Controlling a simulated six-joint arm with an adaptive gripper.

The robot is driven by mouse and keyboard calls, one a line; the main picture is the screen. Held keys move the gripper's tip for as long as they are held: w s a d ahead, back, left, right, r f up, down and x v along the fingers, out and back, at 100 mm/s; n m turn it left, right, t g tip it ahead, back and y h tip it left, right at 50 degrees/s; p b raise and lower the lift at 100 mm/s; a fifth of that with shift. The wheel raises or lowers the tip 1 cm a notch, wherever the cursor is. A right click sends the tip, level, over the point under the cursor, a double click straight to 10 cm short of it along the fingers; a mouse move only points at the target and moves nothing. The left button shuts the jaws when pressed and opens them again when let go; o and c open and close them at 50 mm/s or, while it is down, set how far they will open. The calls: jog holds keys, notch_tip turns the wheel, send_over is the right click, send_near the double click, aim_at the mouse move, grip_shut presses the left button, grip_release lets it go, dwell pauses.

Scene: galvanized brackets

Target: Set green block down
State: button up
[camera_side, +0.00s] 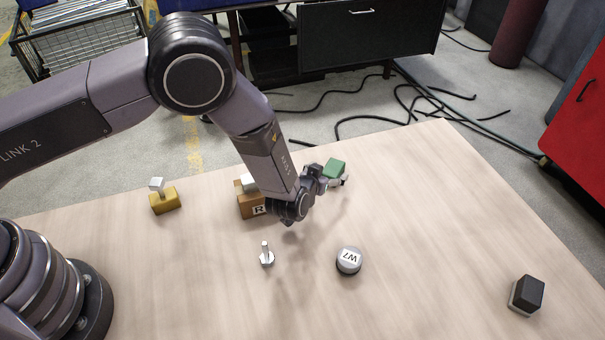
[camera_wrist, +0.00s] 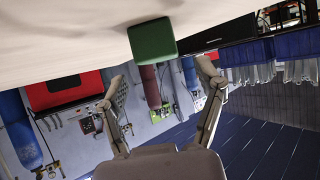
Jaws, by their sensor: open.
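The green block (camera_side: 334,166) is at the far edge area of the table, just beyond my gripper (camera_side: 328,179). In the wrist view the green block (camera_wrist: 152,40) lies against the pale table surface, which fills the top of that picture. My gripper's two fingers (camera_wrist: 161,72) are spread wide, with nothing between their tips. The block appears past the fingertips and apart from them. In the side view my gripper partly hides the block's lower part, so its contact with the table is hard to see there.
A brown block marked R (camera_side: 250,203), partly behind my arm, has a white piece on top. A yellow block (camera_side: 165,202) carries a white piece (camera_side: 157,185). A bolt-like part (camera_side: 267,257), a W7 cylinder (camera_side: 349,261) and a black block (camera_side: 527,294) stand nearer. The table's right side is mostly clear.

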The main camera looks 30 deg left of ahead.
jog(key=v, duration=0.4)
jog(key=shift+w, duration=0.1)
jog(key=a+r+g+h, duration=0.1)
jog(key=a+r, duration=0.3)
jog(key=r, duration=0.8)
jog(key=a+r+g+h, duration=0.2)
jog(key=a+r, duration=0.2)
jog(key=r, duration=0.8)
jog(key=s+a+r, duration=0.4)
jog(key=a+r, duration=0.2)
jog(key=r, duration=0.1)
jog(key=s+a+r+g+y, duration=0.1)
jog(key=s+a+r, duration=0.1)
jog(key=s+a, duration=0.6)
jog(key=s+a+r+g+y, duration=0.2)
jog(key=s+a, duration=0.6)
jog(key=s, duration=1.1)
jog(key=shift+s+a+r+g, duration=0.15)
jog(key=shift+s+r+g, duration=0.2)
jog(key=shift+r, duration=0.2)
